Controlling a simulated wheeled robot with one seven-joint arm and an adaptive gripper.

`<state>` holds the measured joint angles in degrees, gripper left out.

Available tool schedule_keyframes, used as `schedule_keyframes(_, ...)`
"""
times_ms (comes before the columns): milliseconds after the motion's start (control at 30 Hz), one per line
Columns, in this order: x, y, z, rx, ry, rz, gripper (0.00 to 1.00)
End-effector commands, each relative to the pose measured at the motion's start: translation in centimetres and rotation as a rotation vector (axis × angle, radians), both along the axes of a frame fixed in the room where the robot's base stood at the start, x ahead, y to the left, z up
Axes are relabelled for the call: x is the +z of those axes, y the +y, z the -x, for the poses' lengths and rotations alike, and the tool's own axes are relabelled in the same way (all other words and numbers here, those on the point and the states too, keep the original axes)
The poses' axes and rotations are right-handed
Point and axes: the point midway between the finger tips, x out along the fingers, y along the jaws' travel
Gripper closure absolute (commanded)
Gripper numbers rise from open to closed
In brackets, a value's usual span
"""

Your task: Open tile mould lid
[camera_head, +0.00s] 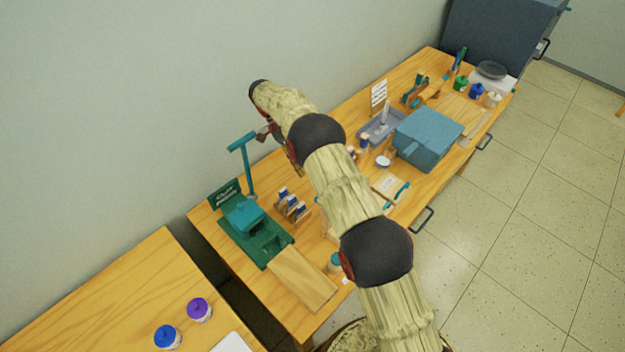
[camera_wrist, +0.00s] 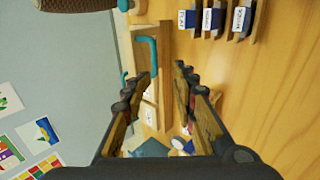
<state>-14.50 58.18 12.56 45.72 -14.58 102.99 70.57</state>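A pale wooden frame (camera_wrist: 127,45) with a teal bar handle (camera_wrist: 150,55) lies below my gripper in the wrist view. I take it for the tile mould; its lid looks flat, but I cannot clearly tell lid from body. My gripper (camera_wrist: 166,82) is open and empty, with its fingers spread above the wood and apart from the handle. In the head view, a teal handle (camera_head: 401,192) and a white card (camera_head: 388,186) show beside my arm, which hides much of that area.
A rack of blue labelled pieces (camera_head: 291,205) stands close by, also in the wrist view (camera_wrist: 213,20). A teal and green press (camera_head: 262,244) is at the left, with a tall teal T-shaped stand (camera_head: 246,165) behind it. A blue box (camera_head: 428,135) stands farther right.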

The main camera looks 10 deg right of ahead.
Motion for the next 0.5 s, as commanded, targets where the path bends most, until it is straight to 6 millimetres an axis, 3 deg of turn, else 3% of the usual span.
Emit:
schedule_keyframes(200,1.9,1.0,-1.4,0.001,0.000,-0.001,0.73)
schedule_keyframes(500,2.3,1.2,-1.6,0.000,0.002,-0.001,0.73)
